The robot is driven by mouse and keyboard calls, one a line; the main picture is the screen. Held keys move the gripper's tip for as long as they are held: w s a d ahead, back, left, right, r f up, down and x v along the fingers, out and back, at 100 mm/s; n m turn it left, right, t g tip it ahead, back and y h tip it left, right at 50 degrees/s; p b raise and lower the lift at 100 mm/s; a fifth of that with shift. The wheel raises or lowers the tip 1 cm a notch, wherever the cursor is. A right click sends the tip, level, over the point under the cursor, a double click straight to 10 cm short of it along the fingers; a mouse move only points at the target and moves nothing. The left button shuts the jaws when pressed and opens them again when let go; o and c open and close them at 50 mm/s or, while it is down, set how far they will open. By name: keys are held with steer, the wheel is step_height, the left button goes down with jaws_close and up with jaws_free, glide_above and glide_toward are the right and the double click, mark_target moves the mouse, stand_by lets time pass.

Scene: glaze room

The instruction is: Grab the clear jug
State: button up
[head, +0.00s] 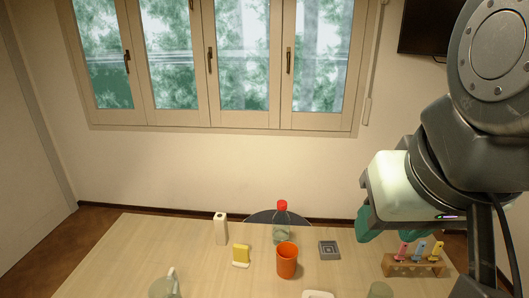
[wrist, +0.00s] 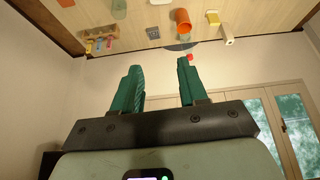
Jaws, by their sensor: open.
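The clear jug (head: 163,288) stands at the front left of the table in the head view, cut off by the bottom edge of the picture, with its handle at the upper right. I cannot make it out in the wrist view. My gripper (head: 371,222) is at the right, raised above the table and well apart from the jug. In the wrist view its two teal fingers (wrist: 159,72) are spread, with nothing between them.
On the table (head: 118,262) stand a white carton (head: 221,229), yellow sponge (head: 241,255), orange cup (head: 287,261), red-capped bottle (head: 282,232), grey square dish (head: 329,250) and wooden rack (head: 412,266) with colourful items. A greenish glass (head: 380,290) is at front right. The table's left part is clear.

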mark_target(174, 272)
steer(key=w+a+f+m+g+y, duration=0.4)
steer(key=w+a+f, duration=0.35)
steer(key=a, duration=0.25)
steer(key=w+a+f+m+g+y, duration=0.3)
steer(key=w+a+f+y, duration=0.2)
steer(key=w+a+f, duration=0.4)
steer(key=w+a+f+m+y, duration=0.1)
steer(key=a+f+m, duration=0.3)
steer(key=f, duration=0.3)
steer(key=w+a+f+m+t+y, duration=0.1)
steer(key=a+f+m+y, duration=0.1)
steer(key=a+f+m, duration=0.2)
steer(key=w+a+f+m+y, duration=0.1)
steer(key=a+f+m, duration=0.3)
steer(key=a+f, duration=0.4)
steer(key=shift+w+f+t+y, duration=0.15)
steer(key=shift+w+f+t, duration=0.05)
steer(key=shift+f, duration=0.75)
steer(key=shift+w+f+t+y, duration=0.15)
steer(key=shift+f+t, duration=0.05)
steer(key=shift+f, duration=0.7)
steer(key=shift+x, duration=2.9)
steer(key=shift+w+r, duration=0.1)
steer(key=shift+r, duration=0.05)
jaws_close()
